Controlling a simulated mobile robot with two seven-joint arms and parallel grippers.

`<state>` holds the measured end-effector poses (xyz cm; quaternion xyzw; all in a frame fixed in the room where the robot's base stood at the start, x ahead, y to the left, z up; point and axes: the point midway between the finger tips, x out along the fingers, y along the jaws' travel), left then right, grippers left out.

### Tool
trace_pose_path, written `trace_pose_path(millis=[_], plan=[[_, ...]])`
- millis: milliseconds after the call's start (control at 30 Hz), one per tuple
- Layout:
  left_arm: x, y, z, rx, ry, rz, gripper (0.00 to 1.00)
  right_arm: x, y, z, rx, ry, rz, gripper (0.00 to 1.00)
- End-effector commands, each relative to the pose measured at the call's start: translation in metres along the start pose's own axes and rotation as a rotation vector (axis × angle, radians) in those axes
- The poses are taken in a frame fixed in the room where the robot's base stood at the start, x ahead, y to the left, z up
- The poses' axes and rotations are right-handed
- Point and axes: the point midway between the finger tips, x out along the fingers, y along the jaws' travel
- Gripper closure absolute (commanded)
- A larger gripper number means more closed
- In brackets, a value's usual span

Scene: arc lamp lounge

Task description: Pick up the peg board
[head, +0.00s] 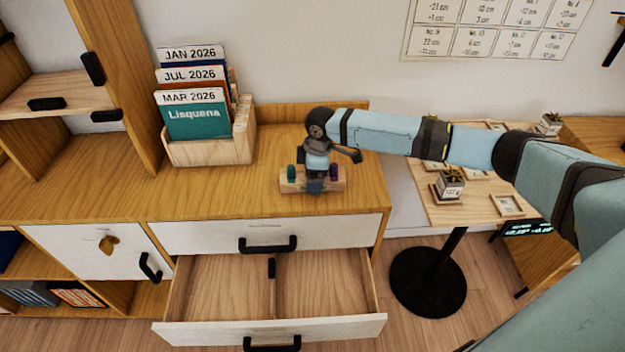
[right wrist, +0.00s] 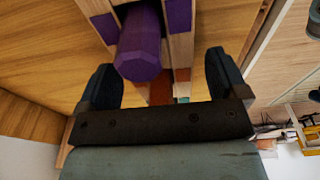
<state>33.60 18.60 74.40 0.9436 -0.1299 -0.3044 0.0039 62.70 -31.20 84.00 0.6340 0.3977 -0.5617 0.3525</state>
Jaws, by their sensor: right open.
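The peg board (head: 291,186) is a small pale wooden block lying on top of the cabinet near its front edge. It carries a teal peg (head: 291,172) on its left and a purple peg (head: 334,171) on its right. My right gripper (head: 315,186) is over the middle of the board and hides that part. In the right wrist view my open fingers (right wrist: 160,78) lie to either side of the board (right wrist: 181,48), with the purple peg (right wrist: 139,50) showing between them. I cannot tell whether they touch the board. My left gripper is not in view.
A wooden holder (head: 204,152) with calendar booklets stands left on the cabinet top (head: 110,190). Below, an empty divided drawer (head: 225,287) is pulled open. The cabinet top between holder and board is clear.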

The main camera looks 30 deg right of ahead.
Motion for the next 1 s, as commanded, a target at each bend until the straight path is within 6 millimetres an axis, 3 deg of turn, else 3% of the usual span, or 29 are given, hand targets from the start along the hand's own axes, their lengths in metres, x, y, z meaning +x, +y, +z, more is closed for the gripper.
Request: trace_pose_path(millis=[100, 300, 400, 733, 867, 1000], plan=[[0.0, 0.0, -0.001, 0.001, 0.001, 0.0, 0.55, -0.001, 0.0, 0.0, 0.0, 0.0, 0.0, 0.08], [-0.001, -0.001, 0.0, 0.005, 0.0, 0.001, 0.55, -0.001, 0.0, 0.0, 0.0, 0.0, 0.0, 0.54], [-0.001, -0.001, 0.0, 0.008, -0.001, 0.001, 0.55, -0.001, 0.0, 0.0, 0.0, 0.001, 0.0, 0.72], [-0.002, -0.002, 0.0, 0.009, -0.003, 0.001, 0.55, -0.011, 0.001, -0.002, 0.0, 0.001, 0.001, 0.72], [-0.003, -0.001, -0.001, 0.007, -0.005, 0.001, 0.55, -0.035, 0.001, -0.005, -0.002, 0.003, 0.002, 0.72], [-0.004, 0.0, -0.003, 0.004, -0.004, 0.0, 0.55, -0.073, 0.001, -0.009, -0.001, 0.003, 0.004, 0.72]])
